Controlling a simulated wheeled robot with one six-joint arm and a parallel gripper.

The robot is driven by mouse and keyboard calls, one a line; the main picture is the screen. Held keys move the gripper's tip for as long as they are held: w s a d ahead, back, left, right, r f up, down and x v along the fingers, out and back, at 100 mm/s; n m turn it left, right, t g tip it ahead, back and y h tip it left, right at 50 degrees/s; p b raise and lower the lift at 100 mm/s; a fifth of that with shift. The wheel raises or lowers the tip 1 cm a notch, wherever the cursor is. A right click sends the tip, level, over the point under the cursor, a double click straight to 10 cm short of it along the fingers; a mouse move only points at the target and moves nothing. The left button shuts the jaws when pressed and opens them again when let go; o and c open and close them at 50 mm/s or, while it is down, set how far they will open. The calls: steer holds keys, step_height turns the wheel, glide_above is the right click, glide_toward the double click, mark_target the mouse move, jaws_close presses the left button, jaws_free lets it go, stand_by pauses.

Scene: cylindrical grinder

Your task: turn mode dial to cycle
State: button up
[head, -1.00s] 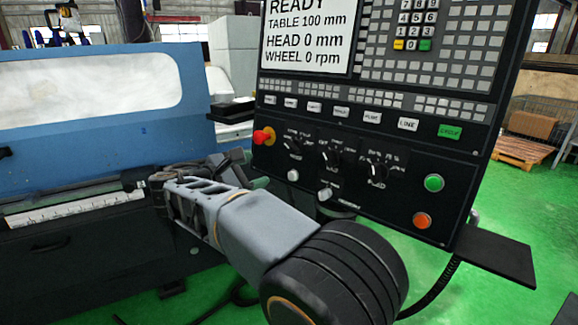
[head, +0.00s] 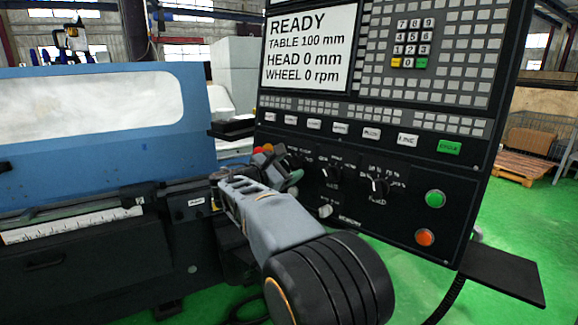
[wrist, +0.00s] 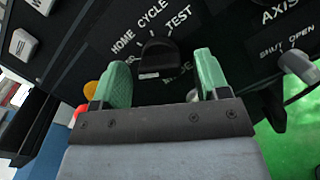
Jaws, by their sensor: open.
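The mode dial (wrist: 158,52) is a black knob on the dark control panel, with HOME, CYCLE and TEST lettered around its upper side in the wrist view. Its lower surroundings are partly hidden, and I cannot tell which label it points to. My gripper (wrist: 163,75) is open. Its two green fingers stand apart, one on each side of the dial in the picture, with no visible contact. In the head view my gripper (head: 282,168) is at the left end of the panel's dial row and covers most of the mode dial.
The axis dial (head: 331,174) and another dial (head: 378,187) sit to the right. A shut/open switch (wrist: 298,66) lies right of the fingers. A red and yellow emergency stop (head: 263,149) is just left. Green (head: 435,199) and orange (head: 425,237) buttons are farther right.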

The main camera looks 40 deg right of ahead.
steer(key=shift+d, duration=0.4)
steer(key=c, duration=0.9)
